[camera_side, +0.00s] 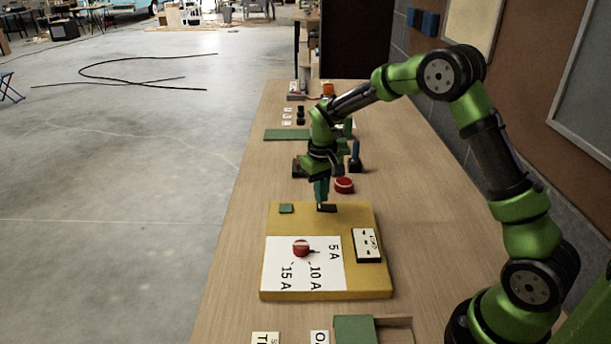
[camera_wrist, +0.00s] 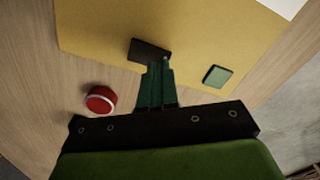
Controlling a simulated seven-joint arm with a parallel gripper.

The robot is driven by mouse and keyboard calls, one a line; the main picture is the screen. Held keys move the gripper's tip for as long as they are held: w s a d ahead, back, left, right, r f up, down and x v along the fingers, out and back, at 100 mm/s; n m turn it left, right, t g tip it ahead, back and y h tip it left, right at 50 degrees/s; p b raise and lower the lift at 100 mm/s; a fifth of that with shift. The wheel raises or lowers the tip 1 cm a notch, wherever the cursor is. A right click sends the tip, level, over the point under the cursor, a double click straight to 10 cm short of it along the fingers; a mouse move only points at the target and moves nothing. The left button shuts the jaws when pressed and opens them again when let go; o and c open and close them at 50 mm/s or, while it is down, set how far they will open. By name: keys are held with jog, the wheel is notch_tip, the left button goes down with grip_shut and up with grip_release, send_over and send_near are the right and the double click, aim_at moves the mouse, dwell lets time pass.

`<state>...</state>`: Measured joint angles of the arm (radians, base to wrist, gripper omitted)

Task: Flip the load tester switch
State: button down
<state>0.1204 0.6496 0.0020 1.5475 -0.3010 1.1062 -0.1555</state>
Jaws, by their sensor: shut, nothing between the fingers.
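The load tester is a yellow board (camera_side: 375,280) on the bench, with a white dial plate marked 5 A, 10 A and 15 A. A red dial (camera_side: 301,248) sits on that plate. A small black switch (camera_side: 329,208) is near the board's far edge; it also shows in the wrist view (camera_wrist: 145,48). My gripper (camera_side: 321,201) points down with its fingers shut and empty. In the wrist view the fingertips (camera_wrist: 160,64) overlap the switch's edge; I cannot tell whether they touch it. A small green block (camera_side: 286,209) is to the left; it also shows in the wrist view (camera_wrist: 217,76).
A white outlet plate (camera_side: 367,245) is on the board's right. A red round button (camera_side: 344,186) lies just beyond the board, beside my gripper. A green flat piece (camera_side: 284,134) and small parts are farther back. A green-topped box (camera_side: 355,330) is at the front. The bench's left strip is clear.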

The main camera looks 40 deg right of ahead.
aim_at(321, 206)
jog(key=shift+f, duration=0.95)
dwell(0.6)
jog(key=shift+r, duration=3.55)
jog(key=s+a+r+t, duration=0.2)
jog(key=s+a+r, duration=0.1)
jog(key=s, duration=0.5)
jog(key=s+a+r+t+y, duration=0.1)
jog(key=s+a+r+t, duration=0.1)
jog(key=s+r, duration=0.4)
jog(key=s+a+r+m+t+y, duration=0.1)
jog(key=s+a+r+t, duration=0.2)
jog(key=s, duration=0.7)
jog(key=shift+a+r, duration=0.5)
jog(key=shift+r, duration=0.3)
